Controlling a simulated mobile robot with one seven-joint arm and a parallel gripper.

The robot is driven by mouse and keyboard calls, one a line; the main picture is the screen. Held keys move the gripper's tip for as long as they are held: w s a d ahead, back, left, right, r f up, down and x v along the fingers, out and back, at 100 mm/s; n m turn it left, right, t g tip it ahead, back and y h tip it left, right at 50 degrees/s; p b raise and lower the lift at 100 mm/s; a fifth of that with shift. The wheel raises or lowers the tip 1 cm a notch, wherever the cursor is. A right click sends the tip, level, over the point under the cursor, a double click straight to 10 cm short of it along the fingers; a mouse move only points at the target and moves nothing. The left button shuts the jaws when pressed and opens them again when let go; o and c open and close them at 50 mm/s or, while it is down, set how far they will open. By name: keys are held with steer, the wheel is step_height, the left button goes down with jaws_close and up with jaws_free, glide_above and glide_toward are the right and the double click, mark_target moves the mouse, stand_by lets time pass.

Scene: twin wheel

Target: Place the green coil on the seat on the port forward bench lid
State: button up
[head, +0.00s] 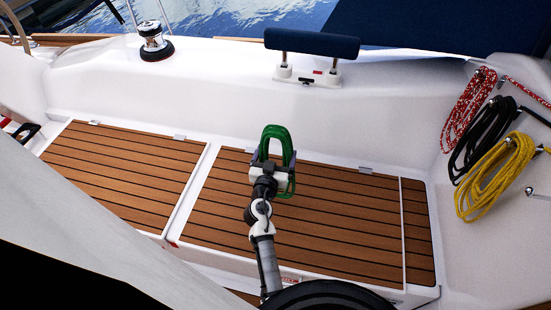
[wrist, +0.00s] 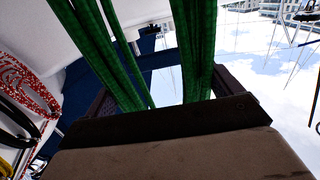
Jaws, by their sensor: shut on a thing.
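The green coil (head: 275,128) is a looped rope held in my gripper (head: 270,158). In the head view it rises above the jaws, and part hangs at their right side. In the wrist view its thick green strands (wrist: 198,50) run up between the dark fingers of my gripper (wrist: 168,88), with sky behind. In the head view the coil overlaps the back part of the right-hand teak-slatted bench lid (head: 320,225). It looks held above the lid, but the height gap is hard to tell. My arm hides a strip of the lid's middle.
Another slatted lid (head: 125,165) lies to the left. Red, black and yellow rope coils (head: 492,175) hang on the right wall. A winch (head: 154,42) and a blue padded backrest (head: 312,43) stand on the white coaming behind. The lid's surface is otherwise clear.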

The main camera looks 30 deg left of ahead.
steer(key=shift+f, duration=0.55)
steer(key=shift+f+b, duration=0.15)
steer(key=shift+b, duration=0.15)
steer(key=o, duration=1.6)
steer(key=shift+c, duration=0.2)
steer(key=b+v, duration=0.2)
steer(key=v, duration=0.5)
steer(key=shift+s, duration=0.25)
